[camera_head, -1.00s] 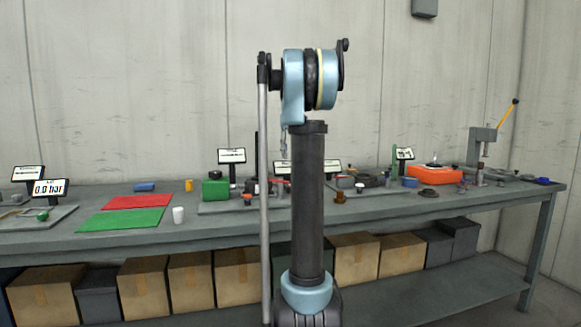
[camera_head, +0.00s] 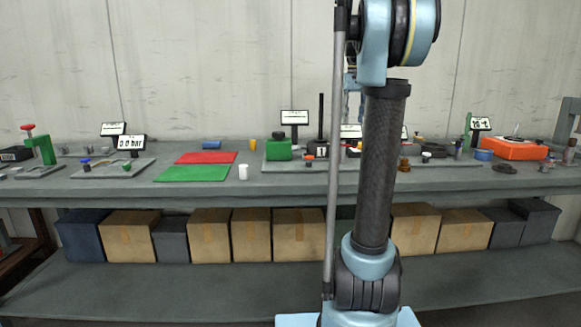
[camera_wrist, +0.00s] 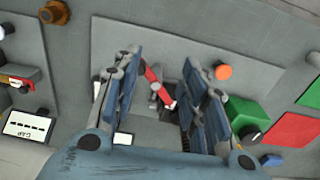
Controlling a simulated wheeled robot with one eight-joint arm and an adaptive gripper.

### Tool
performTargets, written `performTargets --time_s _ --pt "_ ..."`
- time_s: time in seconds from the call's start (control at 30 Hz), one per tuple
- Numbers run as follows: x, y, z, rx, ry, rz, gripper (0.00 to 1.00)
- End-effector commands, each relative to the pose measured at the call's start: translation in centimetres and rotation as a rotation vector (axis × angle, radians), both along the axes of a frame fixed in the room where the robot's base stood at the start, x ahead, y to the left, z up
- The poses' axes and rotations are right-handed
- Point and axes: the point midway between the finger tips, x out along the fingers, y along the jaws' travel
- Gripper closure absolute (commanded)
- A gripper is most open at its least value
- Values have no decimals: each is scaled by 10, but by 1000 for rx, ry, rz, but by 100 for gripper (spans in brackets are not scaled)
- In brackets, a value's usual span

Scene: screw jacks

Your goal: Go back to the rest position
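My gripper (camera_wrist: 160,95) shows in the wrist view with its two blue-grey fingers spread apart and nothing held between them. It hangs over a grey base plate (camera_wrist: 120,35) on the bench. A small part with a red arm (camera_wrist: 152,82) shows in the gap between the fingers, on the plate below. An orange-topped knob (camera_wrist: 223,71) and a green block (camera_wrist: 247,113) lie to the right of the fingers. In the head view, the green block (camera_head: 278,149) stands on the bench, and my arm's upright links hide most of my gripper.
The bench (camera_head: 210,188) runs across the view under a wall. A red mat (camera_head: 207,157), a green mat (camera_head: 192,173) and a white cup (camera_head: 243,172) lie left of my arm. An orange box (camera_head: 512,148) stands at right.

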Motion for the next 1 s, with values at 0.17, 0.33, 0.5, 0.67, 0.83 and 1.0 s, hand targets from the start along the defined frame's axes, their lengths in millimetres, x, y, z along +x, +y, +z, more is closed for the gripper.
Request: performTargets --time_s 0.17,0.33,0.5,0.67,0.83,1.0 --pt "-49 22 -28 -3 -22 3 61" --pt "-94 39 -60 -5 -43 4 61" --pt "-139 54 -96 -6 -65 5 61" --pt "-181 66 -136 -7 -85 4 61" --pt "-224 77 -182 -5 -106 5 61" --pt "-266 86 -233 -3 -129 8 61"
